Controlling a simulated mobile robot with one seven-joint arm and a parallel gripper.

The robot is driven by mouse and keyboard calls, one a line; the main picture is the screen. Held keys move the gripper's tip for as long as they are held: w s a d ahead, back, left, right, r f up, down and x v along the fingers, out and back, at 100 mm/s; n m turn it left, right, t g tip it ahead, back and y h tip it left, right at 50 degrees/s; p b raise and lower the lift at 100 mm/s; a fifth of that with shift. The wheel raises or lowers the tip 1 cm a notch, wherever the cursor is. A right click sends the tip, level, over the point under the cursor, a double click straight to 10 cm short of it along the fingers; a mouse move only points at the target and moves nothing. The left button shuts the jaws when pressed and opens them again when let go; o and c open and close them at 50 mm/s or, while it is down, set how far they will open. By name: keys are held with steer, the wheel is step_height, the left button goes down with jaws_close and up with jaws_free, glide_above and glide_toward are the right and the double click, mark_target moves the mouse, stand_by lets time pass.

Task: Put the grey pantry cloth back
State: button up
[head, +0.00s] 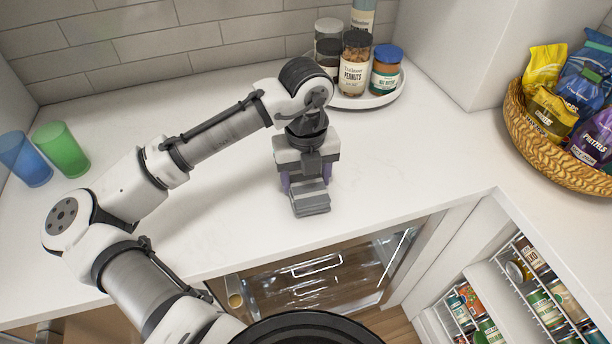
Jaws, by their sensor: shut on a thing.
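My gripper (307,186) points down over the white counter, right of its middle and near the front edge. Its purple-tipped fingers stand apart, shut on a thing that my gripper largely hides. A grey, layered piece (312,203) shows at the front between the fingers. I take it to be the grey pantry cloth, though it is too small to tell apart surely from parts of my gripper. I cannot tell whether it touches the counter. No other grey cloth shows.
A round white tray (394,94) with jars and a bottle stands behind my gripper. Green (61,150) and blue (25,158) cups stand at left. A snack basket (535,140) is at right. Below the counter are a clear-fronted drawer (320,280) and spice racks (505,280). The counter's middle is clear.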

mark_target(302, 179)
steer(key=shift+f, duration=0.35)
steer(key=shift+f, duration=0.15)
steer(key=o, duration=0.9)
steer(key=shift+o, duration=0.2)
steer(key=shift+b, duration=0.35)
step_height(302, 179, up, 14)
steer(key=b, duration=0.1)
steer(key=shift+a+b, duration=0.35)
steer(key=shift+f, duration=0.15)
